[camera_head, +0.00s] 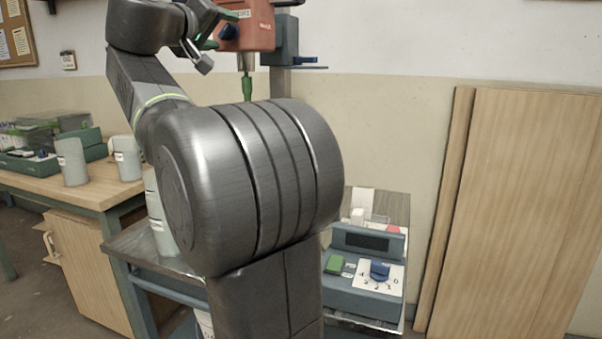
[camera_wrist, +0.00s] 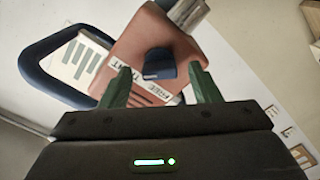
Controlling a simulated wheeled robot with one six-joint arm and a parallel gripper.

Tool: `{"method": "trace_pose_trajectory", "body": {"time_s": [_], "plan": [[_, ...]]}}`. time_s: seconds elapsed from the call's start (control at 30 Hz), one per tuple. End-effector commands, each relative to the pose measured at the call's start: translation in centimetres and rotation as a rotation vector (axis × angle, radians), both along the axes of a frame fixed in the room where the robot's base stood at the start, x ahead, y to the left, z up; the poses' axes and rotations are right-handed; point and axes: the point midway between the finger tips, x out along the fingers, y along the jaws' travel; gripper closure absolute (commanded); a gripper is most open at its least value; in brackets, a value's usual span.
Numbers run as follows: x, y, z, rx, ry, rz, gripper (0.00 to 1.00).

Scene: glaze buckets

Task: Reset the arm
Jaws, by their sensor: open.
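My gripper shows in the wrist view (camera_wrist: 160,88) with its two green fingers apart and nothing between them. Beyond the fingers is a reddish-brown machine head (camera_wrist: 140,50) with a blue knob (camera_wrist: 159,64) and white labels. In the head view my arm fills the middle and bends up to the upper left. There my gripper is partly visible near the same reddish machine head (camera_head: 255,28). I cannot tell from the head view whether they touch.
A blue-grey control box (camera_head: 362,290) with a green button and blue dial stands right of my arm. White buckets (camera_head: 73,162) stand on the wooden bench (camera_head: 75,190) at left. Wooden boards (camera_head: 515,210) lean on the right wall. My arm hides part of the metal table.

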Motion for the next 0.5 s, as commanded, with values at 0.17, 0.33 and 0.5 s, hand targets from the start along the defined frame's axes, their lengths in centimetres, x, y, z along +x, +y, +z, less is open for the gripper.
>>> {"method": "trace_pose_trajectory", "body": {"time_s": [0.17, 0.33, 0.5], "plan": [[0.0, 0.0, 0.0, -0.005, 0.001, 0.001, 0.44], [0.0, 0.0, 0.0, -0.005, 0.001, 0.001, 0.44], [-1.1, 0.4, 0.1, -0.001, -0.001, 0.003, 0.44]]}}
